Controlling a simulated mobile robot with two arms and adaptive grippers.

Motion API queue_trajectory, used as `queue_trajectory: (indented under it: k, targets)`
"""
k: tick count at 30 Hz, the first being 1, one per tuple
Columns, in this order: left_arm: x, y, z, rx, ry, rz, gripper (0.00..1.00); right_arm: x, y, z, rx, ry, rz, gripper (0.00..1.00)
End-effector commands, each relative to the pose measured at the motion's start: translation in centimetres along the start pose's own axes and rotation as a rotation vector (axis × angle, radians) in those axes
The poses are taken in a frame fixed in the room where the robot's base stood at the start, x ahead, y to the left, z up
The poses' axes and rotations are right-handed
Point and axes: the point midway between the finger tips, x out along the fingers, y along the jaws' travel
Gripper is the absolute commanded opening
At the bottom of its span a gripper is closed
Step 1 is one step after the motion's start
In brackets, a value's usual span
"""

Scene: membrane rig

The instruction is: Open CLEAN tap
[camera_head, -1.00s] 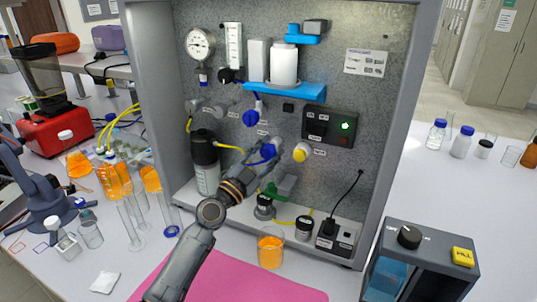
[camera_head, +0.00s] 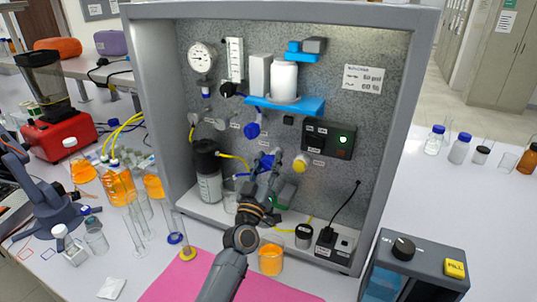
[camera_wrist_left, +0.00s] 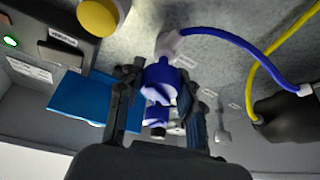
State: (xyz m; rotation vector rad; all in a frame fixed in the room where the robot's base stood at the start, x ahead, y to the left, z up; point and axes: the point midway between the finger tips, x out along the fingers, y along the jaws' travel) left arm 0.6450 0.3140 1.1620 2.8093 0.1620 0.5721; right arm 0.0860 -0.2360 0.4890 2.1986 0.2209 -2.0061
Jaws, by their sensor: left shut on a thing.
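A blue tap (camera_head: 265,161) is on the grey speckled panel, left of a yellow knob (camera_head: 300,163). My left gripper (camera_head: 268,172) reaches up to this tap from below and partly covers it. In the left wrist view its two dark fingers (camera_wrist_left: 158,98) stand on either side of the blue tap body (camera_wrist_left: 160,76), shut on it. A second blue tap (camera_head: 252,129) sits higher on the panel, clear of the gripper. The small labels by the taps are too small to read, so I cannot tell which says CLEAN. My right gripper is not in view.
A black-capped bottle (camera_head: 207,172) stands left of the gripper. A beaker of orange liquid (camera_head: 271,257) stands below, beside my arm. A blue shelf (camera_head: 310,104) juts out above. A control box (camera_head: 415,265) is at lower right. The pink mat (camera_head: 165,290) has free room.

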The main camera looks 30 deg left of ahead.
Motion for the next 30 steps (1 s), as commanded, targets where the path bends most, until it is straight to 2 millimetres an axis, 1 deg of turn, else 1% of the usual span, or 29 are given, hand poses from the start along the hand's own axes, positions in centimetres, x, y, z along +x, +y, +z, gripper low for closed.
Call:
queue_trajectory:
  k: [1,3,9,15,21,30]
  targets:
    - [0.1,0.2,-0.3,-0.044,-0.004,-0.019,0.04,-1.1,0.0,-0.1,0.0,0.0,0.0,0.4]
    - [0.1,0.2,-0.3,-0.103,-0.004,-0.043,0.04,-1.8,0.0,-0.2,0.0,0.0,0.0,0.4]
    - [0.1,0.1,-0.3,-0.256,-0.003,-0.106,0.04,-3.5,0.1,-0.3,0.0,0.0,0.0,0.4]
    - [0.1,0.1,-0.1,-0.37,-0.004,-0.153,0.04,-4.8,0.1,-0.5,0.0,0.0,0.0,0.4]
    - [0.0,0.0,0.0,-0.441,-0.003,-0.183,0.04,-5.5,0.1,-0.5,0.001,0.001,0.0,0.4]
    - [0.0,-0.1,0.2,-0.477,-0.003,-0.197,0.05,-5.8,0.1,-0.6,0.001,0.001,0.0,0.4]
